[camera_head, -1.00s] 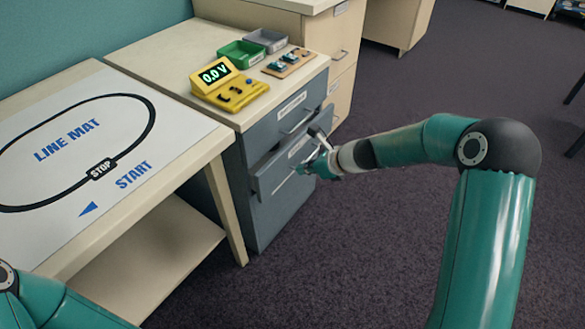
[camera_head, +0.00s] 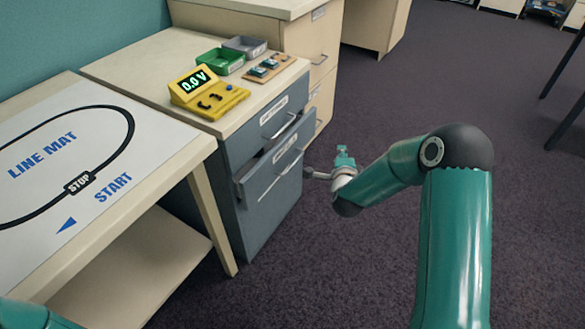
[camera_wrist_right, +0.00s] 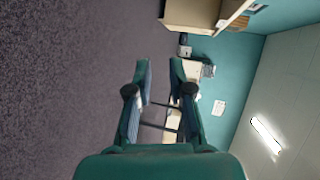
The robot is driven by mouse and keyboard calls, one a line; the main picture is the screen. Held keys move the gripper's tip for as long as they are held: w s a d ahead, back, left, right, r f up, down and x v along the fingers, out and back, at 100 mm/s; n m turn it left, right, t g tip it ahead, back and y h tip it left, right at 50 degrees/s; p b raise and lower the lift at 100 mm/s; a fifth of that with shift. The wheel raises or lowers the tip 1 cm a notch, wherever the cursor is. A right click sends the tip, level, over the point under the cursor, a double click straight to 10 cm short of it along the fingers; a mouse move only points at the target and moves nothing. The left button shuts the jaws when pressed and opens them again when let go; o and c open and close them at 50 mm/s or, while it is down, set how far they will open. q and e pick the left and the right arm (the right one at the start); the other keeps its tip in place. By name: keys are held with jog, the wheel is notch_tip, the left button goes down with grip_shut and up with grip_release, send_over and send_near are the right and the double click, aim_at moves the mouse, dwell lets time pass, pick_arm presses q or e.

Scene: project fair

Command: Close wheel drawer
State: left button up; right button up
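The grey-blue cabinet (camera_head: 236,150) has an upper drawer (camera_head: 285,112), which is shut. The drawer below it (camera_head: 275,172) stands partly open, with a dark gap above its front. Its label is too small to read, so I cannot confirm it is the wheel drawer. My right gripper (camera_head: 330,165) is just right of this drawer's front, near the handle's right side; I cannot tell whether it touches. In the right wrist view its two fingers (camera_wrist_right: 159,72) are apart with nothing between them. My left gripper is out of view.
A yellow meter (camera_head: 207,93), a green tray (camera_head: 221,62), a grey tray (camera_head: 245,45) and a small board (camera_head: 269,68) are on the cabinet top. The line mat table (camera_head: 190,150) stands left. A beige cabinet (camera_head: 300,45) is behind. Carpet (camera_head: 400,90) right of the cabinet is clear.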

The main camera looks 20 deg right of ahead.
jog(key=a+f+n+t+y+b, duration=0.2)
jog(key=a+f+n+t, duration=0.2)
jog(key=a, duration=0.3)
jog(key=y+b, duration=0.2)
jog(key=b, duration=0.1)
send_near(293, 164)
jog(key=shift+n+g, duration=0.4)
jog(key=b+x, duration=0.3)
jog(key=x, duration=0.7)
jog(key=shift+w+d, duration=0.1)
jog(key=shift+w, duration=0.2)
grip_shut()
